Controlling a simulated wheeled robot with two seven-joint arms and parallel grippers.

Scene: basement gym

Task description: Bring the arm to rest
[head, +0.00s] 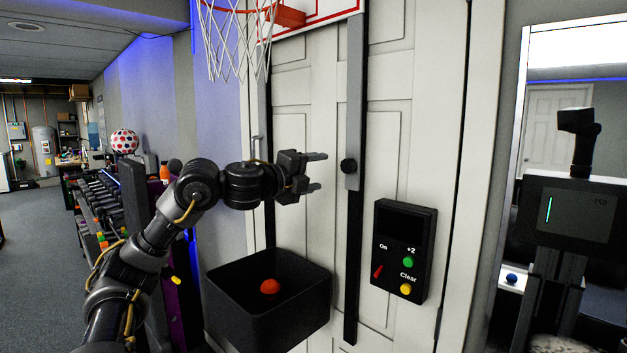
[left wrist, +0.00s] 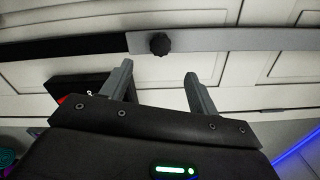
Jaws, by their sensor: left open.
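My left arm reaches in from the left in the head view, bent at the elbow. My left gripper (head: 318,172) is open and empty, with its fingers pointing right. They are in front of the white door, to the left of a black knob (head: 348,165) on a grey vertical rail (head: 355,110). The left wrist view shows the two spread fingers (left wrist: 160,90) with nothing between them. The knob (left wrist: 159,44) shows beyond the fingertips, apart from them. My right gripper is not in view.
A black bin (head: 310,310) with an orange-red ball (head: 270,287) in it is below the gripper. A black scoreboard box (head: 403,250) with buttons hangs right of the rail. A basketball hoop (head: 291,16) is above. A dumbbell rack (head: 100,200) stands at left, a mirror (head: 570,130) at right.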

